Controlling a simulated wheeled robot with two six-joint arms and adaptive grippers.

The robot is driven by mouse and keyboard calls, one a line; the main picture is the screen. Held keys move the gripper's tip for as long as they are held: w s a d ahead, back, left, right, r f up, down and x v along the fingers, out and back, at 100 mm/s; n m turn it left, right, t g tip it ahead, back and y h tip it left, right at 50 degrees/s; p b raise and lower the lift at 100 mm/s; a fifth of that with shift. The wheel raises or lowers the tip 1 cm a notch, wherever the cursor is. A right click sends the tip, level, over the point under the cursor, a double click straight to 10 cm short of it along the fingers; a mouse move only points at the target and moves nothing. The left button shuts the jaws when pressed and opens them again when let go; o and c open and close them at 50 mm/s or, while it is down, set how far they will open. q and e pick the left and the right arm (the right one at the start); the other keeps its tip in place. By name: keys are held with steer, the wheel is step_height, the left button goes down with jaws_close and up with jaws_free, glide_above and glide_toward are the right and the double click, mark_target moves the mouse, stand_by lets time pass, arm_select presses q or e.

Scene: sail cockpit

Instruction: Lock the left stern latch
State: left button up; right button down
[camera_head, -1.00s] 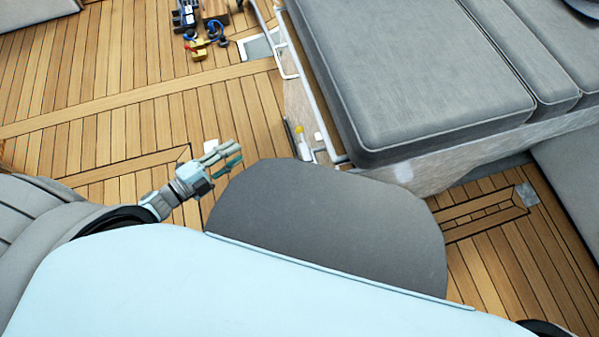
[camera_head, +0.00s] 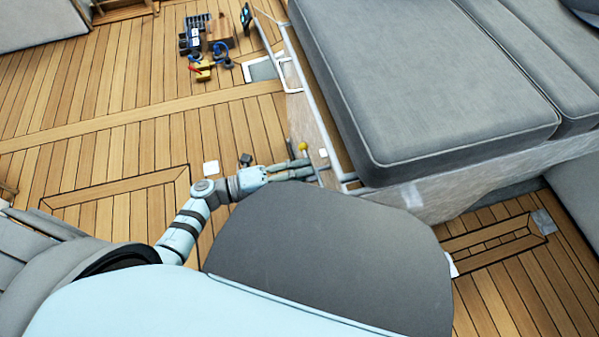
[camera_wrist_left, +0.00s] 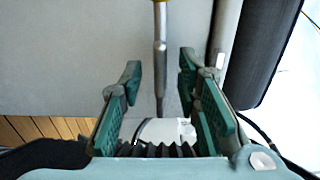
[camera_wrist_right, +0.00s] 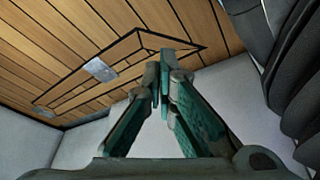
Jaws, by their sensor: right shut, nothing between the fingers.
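A slim metal lever with a yellow knob (camera_head: 303,147), which looks like the latch, stands on the pale side wall of the cushioned bench. In the left wrist view the metal rod (camera_wrist_left: 160,62) runs up between the two green fingers, with a yellow end at the top edge and a white fitting behind its lower end. My left gripper (camera_head: 306,170) is at that wall, just below the knob. It is open (camera_wrist_left: 157,68), and the fingers stand apart from the rod on both sides. My right gripper (camera_wrist_right: 166,58) is shut and empty, low over the deck; the head view hides it.
The grey bench cushion (camera_head: 410,80) and a white rail (camera_head: 305,85) lie beside the left gripper. The wooden deck (camera_head: 90,120) at the left is clear.

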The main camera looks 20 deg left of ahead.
arm_select(q)
steer(key=shift+c, duration=0.2)
jaws_close()
